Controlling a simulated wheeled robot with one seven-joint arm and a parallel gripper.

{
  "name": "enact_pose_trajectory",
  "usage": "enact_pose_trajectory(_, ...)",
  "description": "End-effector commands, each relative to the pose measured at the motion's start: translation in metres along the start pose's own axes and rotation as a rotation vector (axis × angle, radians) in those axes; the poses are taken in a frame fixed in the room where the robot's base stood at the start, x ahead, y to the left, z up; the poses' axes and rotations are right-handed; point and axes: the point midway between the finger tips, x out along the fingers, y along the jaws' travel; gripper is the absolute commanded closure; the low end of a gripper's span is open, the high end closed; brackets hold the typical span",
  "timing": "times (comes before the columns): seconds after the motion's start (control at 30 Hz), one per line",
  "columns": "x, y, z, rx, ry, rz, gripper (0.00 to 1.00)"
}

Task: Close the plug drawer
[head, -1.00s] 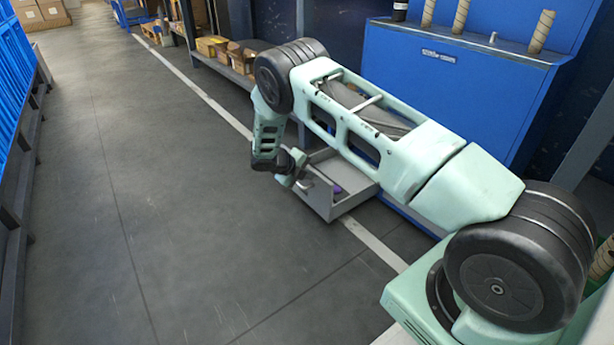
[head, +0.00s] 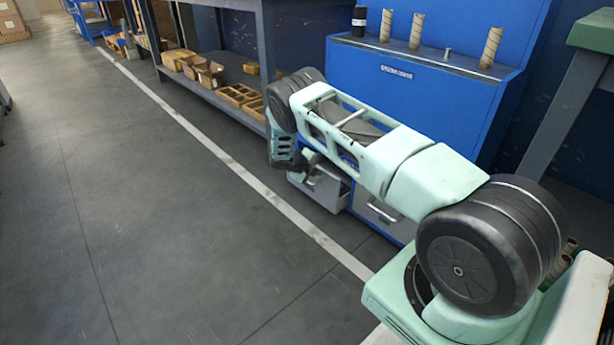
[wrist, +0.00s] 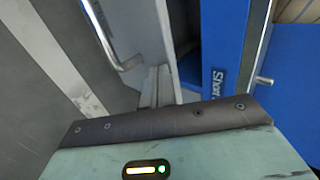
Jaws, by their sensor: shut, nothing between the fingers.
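The plug drawer (head: 328,190) is a grey drawer low in the blue cabinet (head: 430,90). It stands partly out, and my arm hides part of it in the head view. In the wrist view its grey side and front (wrist: 140,30) with a bar handle (wrist: 121,62) show at the top, with a rail below and a gap beside the blue cabinet. My gripper (head: 311,164) is small and dark at the drawer's front, close to or touching it; I cannot tell which. It is shut and empty.
A second grey drawer (head: 384,212) with a handle sits shut to the right. Several cardboard tubes (head: 415,32) stand on the cabinet top. A shelf rack (head: 215,85) with wooden trays is at the left. The grey floor (head: 160,230) left of the white line is clear.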

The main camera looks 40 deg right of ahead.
Motion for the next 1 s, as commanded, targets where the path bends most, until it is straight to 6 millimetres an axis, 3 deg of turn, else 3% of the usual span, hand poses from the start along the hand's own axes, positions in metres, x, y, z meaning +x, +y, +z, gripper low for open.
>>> enact_pose_trajectory(0.2,0.02,-0.018,0.0,0.002,0.001,0.0,1.0)
enact_pose_trajectory(0.4,0.025,-0.023,0.0,0.0,0.0,0.0,1.0)
enact_pose_trajectory(0.83,0.025,-0.023,0.0,0.0,0.0,0.0,1.0)
enact_pose_trajectory(1.0,0.012,-0.016,-0.005,-0.003,0.002,0.0,1.0)
